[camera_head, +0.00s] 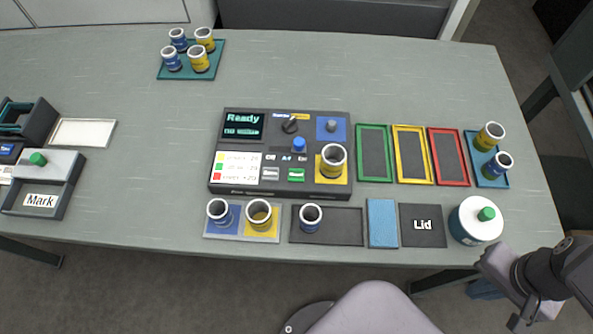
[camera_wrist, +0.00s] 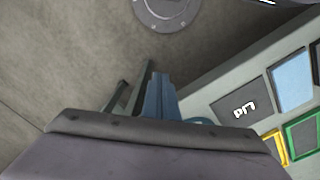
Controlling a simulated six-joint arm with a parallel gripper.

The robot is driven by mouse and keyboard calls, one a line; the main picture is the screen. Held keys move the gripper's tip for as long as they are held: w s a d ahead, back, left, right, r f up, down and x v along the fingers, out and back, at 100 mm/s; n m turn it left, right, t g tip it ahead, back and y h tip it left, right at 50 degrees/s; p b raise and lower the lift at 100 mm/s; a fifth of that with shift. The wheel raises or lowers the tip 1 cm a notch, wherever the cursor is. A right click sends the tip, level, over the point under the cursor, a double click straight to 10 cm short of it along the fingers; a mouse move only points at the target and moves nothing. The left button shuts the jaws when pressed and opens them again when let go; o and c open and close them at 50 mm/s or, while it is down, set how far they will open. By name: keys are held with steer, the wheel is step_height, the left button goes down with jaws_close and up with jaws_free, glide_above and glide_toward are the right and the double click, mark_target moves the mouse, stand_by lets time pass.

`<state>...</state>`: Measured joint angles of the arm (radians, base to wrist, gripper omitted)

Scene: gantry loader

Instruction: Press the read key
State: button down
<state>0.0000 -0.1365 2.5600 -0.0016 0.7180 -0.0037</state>
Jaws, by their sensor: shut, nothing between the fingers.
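The dark instrument (camera_head: 262,192) stands in the middle of the table, and its display (camera_head: 243,126) reads "Ready". On its front panel are a green key (camera_head: 296,175) and a grey key (camera_head: 270,174) side by side; their lettering is too small to read surely. A yellow cup (camera_head: 333,163) stands on the instrument's yellow square, right of the green key. My gripper (camera_wrist: 160,92) shows blue fingers closed together and empty in the wrist view. It is off the table's front right edge, low and far from the instrument, and also shows in the head view (camera_head: 486,290).
Several cups stand in front of the instrument and in trays. The back table is mostly clear.

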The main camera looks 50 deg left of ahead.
stand_by(0.5)
steer(key=w+a+r+n+h+p, duration=0.1)
steer(key=a+n, duration=0.1)
steer(key=a, duration=0.1)
steer(key=w+a+r+n+p, duration=0.1)
steer(key=a+r+n+p, duration=0.1)
steer(key=a+n, duration=0.1)
steer(key=w+a+r+n+h+p, duration=0.1)
steer(key=a+r+n+p, duration=0.1)
steer(key=a+n, duration=0.1)
steer(key=shift+w+a+r+h, duration=0.1)
steer(key=shift+a+r+h, duration=0.05)
steer(key=shift+r+h, duration=0.15)
steer(key=a+r+n+t+h+p, duration=0.1)
steer(key=a+r+n+p, duration=0.1)
steer(key=a+n+p, duration=0.3)
steer(key=a+r+n+t+h+p, duration=0.1)
steer(key=a+r+n+t, duration=0.15)
steer(key=a, duration=0.55)
step_height(320, 180, up, 6)
steer(key=n+t+y+p, duration=0.3)
steer(key=n+t+p, duration=0.3)
steer(key=n, duration=0.4)
glide_above(290, 177)
steer(key=shift+r+g, duration=0.15)
steer(key=shift+g, duration=0.1)
steer(key=shift+f+b, duration=3.35)
steer(key=shift+f, duration=1.05)
steer(key=shift+f, duration=0.15)
